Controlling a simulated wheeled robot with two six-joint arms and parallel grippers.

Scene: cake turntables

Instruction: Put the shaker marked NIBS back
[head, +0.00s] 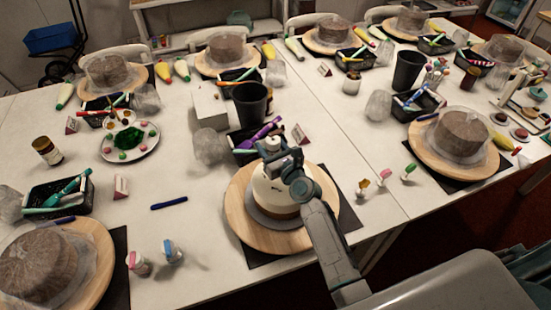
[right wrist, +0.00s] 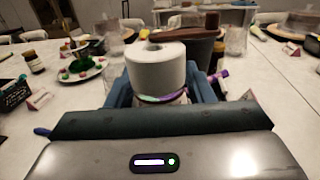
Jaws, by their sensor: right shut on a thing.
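My right gripper (head: 276,158) is shut on a shaker with a white top (head: 272,144). In the right wrist view the white top (right wrist: 156,68) stands upright between my blue fingers, with a purple and green band just below it. No lettering on it can be read, so I cannot tell if it is marked NIBS. The gripper is over the far part of a cream-coloured cake (head: 270,194) on a round wooden turntable (head: 240,220). The gripper hides part of the cake. My left gripper is not in view.
Behind the cake are a black tray (head: 241,158) with purple and green tools, a black cup (head: 251,106) and a white box (head: 207,108). A brown jar (head: 47,151) and a plate of decorations (head: 142,153) stand left. Bare table lies around a blue pen (head: 169,202).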

